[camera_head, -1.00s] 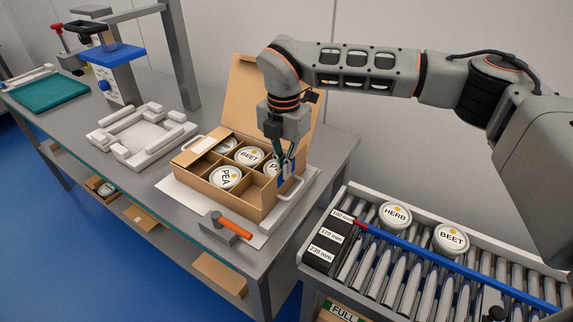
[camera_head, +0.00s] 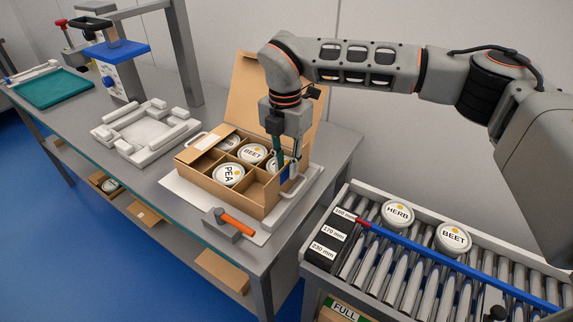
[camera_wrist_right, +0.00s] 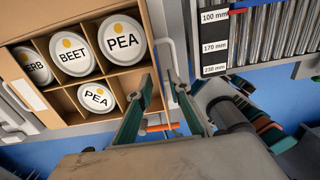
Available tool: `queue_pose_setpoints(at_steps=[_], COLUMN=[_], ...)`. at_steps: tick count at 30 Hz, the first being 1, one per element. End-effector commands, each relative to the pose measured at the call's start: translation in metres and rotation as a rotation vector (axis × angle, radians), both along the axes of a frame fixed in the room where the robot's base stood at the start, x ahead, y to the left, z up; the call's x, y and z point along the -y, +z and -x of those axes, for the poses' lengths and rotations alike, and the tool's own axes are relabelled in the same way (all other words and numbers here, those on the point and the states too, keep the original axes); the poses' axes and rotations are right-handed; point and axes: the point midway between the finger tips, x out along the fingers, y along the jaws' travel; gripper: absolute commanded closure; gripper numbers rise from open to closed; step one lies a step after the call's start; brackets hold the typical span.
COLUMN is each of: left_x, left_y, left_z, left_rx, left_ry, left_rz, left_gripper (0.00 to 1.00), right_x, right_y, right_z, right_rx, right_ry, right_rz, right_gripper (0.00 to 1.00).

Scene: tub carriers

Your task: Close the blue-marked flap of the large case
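The large case (camera_head: 232,206) is an open cardboard box with dividers, holding several white-lidded tubs. Its tall back flap (camera_head: 246,92) stands up, and a flap with a white label (camera_head: 201,146) lies inward over the left end. My right gripper (camera_head: 289,163) points down at the case's right end. A blue patch (camera_head: 285,178) shows beside its fingers, and the fingers partly hide the flap there. In the right wrist view, the fingers (camera_wrist_right: 162,76) stand apart with a gap between the tips, beside the case wall (camera_wrist_right: 147,32). My left gripper is out of view.
The case sits on a white tray with handles (camera_head: 309,186). A white frame fixture (camera_head: 146,131) stands left. A roller conveyor (camera_head: 420,268) with HERB (camera_head: 398,212) and BEET (camera_head: 453,238) tubs is at right, with a blue rail.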

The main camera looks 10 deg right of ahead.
Motion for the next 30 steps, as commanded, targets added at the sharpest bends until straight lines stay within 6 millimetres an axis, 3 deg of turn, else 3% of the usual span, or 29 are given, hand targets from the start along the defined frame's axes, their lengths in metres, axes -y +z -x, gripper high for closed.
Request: queue_pose_setpoints(at_steps=[18,30], left_x=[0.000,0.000], left_y=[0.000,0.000], left_z=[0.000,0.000], left_rx=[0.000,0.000], left_ry=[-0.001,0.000], left_rz=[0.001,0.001], left_gripper=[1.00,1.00], right_x=[-0.001,-0.002], right_y=[0.105,0.118], right_z=[-0.002,-0.001], right_rx=[0.003,0.000], right_ry=[0.000,0.000], right_rz=[0.000,0.000], right_gripper=[0.81,0.81])
